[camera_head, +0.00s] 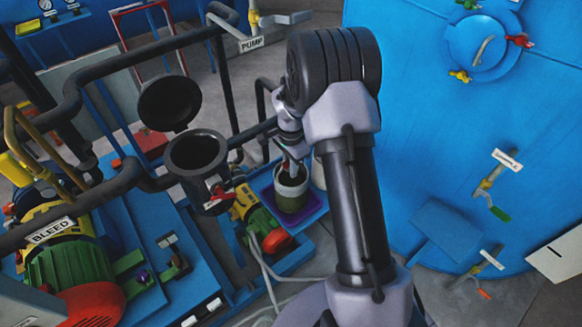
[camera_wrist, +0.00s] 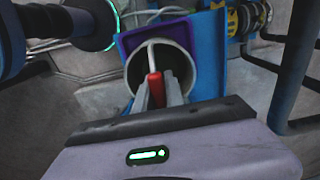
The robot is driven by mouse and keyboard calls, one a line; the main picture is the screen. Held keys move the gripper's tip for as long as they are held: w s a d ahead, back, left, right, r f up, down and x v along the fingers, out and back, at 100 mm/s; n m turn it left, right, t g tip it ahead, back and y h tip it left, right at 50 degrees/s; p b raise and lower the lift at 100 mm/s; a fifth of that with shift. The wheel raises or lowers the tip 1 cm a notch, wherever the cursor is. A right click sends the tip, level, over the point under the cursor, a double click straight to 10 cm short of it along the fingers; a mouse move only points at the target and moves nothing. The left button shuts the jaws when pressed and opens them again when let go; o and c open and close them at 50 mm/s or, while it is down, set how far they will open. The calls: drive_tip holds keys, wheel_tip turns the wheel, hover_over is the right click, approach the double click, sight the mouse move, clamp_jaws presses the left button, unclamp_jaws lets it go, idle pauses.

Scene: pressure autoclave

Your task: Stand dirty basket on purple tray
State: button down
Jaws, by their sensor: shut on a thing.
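The dirty basket (camera_head: 291,198) is a round container with a pale rim and a dull green lower side. It stands upright over the purple tray (camera_head: 312,216); I cannot tell whether its base touches the tray. In the wrist view the basket (camera_wrist: 187,62) shows its open mouth, with the purple tray (camera_wrist: 127,42) beyond it. My gripper (camera_wrist: 159,92) is shut on the basket's red-gripped handle (camera_wrist: 155,85). In the head view my gripper (camera_head: 290,168) reaches down into the basket's mouth, and my arm hides part of the area to the right.
A dark open pot (camera_head: 197,153) with its round lid (camera_head: 169,103) raised stands left of the tray. Dark pipes run around it. A yellow, green and red pump (camera_head: 258,222) sits close to the tray's left. A large blue vessel (camera_head: 430,110) fills the right.

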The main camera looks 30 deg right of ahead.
drive_tip(key=shift+f, duration=0.2)
drive_tip(key=c, duration=1.4)
unclamp_jaws()
drive_tip(key=shift+r, duration=0.1)
